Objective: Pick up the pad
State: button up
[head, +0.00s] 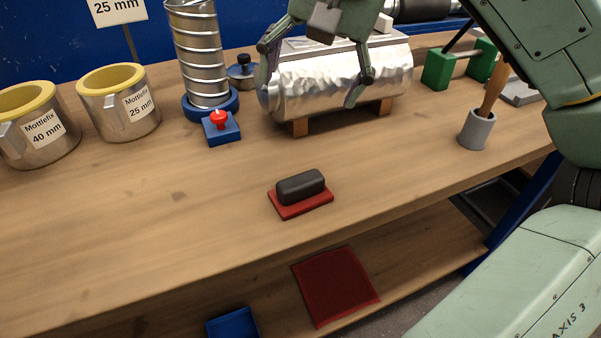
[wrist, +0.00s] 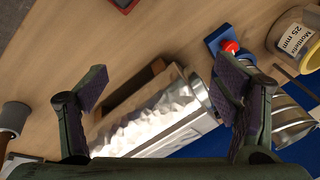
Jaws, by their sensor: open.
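The pad (head: 302,189) lies on the wooden bench near its front edge in the head view. It has a dark rounded grip on top of a flat red base. In the wrist view only a small part of the pad (wrist: 122,3) shows, cut off by the top edge. My gripper (head: 314,84) is open and empty, behind the pad in the head view and over the foil-covered cylinder (head: 335,78). In the wrist view its two fingers (wrist: 162,85) are spread wide, with the shiny cylinder (wrist: 160,118) beyond them.
The spiral duct (head: 197,55) stands in a blue base behind a red-knobbed blue block (head: 220,127). Two yellow-rimmed metal containers (head: 118,103) stand left. A grey cup (head: 476,130) with a wooden handle stands right. The bench around the pad is clear. A red mat (head: 336,287) lies below.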

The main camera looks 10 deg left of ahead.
jog(key=s+f+n+g+h, duration=0.2)
jog(key=s+n+h, duration=0.1)
jog(key=s+n, duration=0.3)
jog(key=n, duration=0.3)
send_over(300, 179)
jog(key=f, duration=0.5)
jog(key=shift+d+f, duration=0.15)
jog(key=shift+d, duration=0.1)
jog(key=shift+a+f, duration=0.2)
jog(key=shift+f, duration=2.65)
jog(key=shift+c, duration=0.4)
jog(key=c, duration=1.2)
jog(key=shift+r, duration=0.1)
